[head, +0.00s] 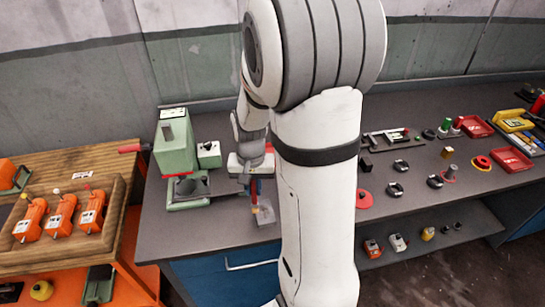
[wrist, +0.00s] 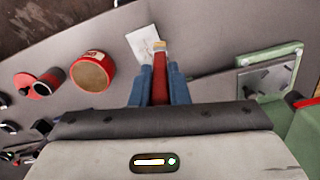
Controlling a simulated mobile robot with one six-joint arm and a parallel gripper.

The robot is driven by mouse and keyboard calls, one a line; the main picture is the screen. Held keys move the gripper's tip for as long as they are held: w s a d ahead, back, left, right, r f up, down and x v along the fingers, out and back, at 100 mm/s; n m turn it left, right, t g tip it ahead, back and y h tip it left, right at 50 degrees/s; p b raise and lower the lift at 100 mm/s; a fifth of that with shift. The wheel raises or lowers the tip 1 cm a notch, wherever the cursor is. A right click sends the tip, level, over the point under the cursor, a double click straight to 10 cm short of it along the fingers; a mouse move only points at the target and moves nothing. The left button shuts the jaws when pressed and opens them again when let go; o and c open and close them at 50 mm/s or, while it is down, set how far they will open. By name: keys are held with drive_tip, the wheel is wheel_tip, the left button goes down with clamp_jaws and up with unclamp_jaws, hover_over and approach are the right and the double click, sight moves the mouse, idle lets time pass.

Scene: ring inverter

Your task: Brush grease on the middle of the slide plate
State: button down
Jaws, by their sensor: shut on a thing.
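My gripper (wrist: 158,88) is shut on a brush with a red handle (wrist: 160,75) and a tan bristle tip (wrist: 159,46). In the head view the brush (head: 254,190) hangs down below my gripper (head: 250,177). A pale flat plate (wrist: 142,38), which looks like the slide plate, lies on the bench; it also shows in the head view (head: 265,214). In the wrist view the bristle tip overlaps the plate's near edge. I cannot tell if they touch. A red round tin with a tan top (wrist: 92,71) stands left of the brush in the wrist view.
A green machine (head: 175,143) stands on the bench left of my gripper. Its green base holds a grey metal plate (wrist: 265,80). A red disc (head: 363,199) and several small parts lie to the right. A wooden tray (head: 112,222) with orange devices is at far left.

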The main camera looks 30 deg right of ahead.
drive_tip(key=shift+w+r+p, duration=0.1)
drive_tip(key=shift+r+p, duration=0.45)
drive_tip(key=shift+r, duration=0.4)
drive_tip(key=shift+r+p, duration=1.05)
drive_tip(key=shift+r, duration=0.55)
